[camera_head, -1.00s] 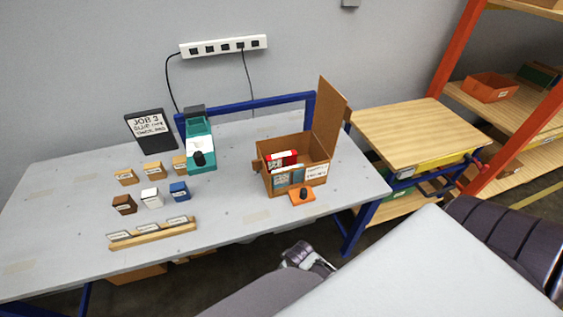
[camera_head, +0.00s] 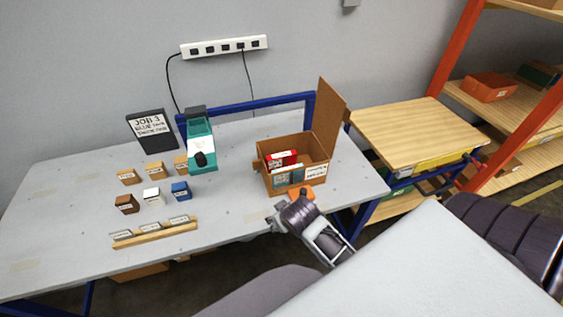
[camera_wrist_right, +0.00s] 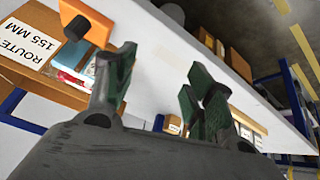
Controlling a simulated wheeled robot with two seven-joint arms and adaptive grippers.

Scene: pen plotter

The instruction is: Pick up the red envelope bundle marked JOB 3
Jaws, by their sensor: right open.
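The red bundle (camera_head: 282,158) lies inside an open wooden box (camera_head: 265,178) on the right part of the table; only its upper part shows and I cannot read its marking. In the wrist view a bit of red with white (camera_wrist_right: 66,78) shows inside the box, beside the ROUTE 155 MM label (camera_wrist_right: 22,45). My right gripper (camera_head: 273,220) is in front of the box near the table's front edge, apart from the bundle. In the wrist view the right gripper (camera_wrist_right: 158,72) is open, with nothing between its fingers. My left gripper is not in view.
The box lid (camera_head: 329,118) stands up at the right. An orange block with a dark knob (camera_head: 308,193) is at the box front. A teal device (camera_head: 202,150), a job sign (camera_head: 152,131), several small blocks and a wooden label rack (camera_head: 155,234) are to the left.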

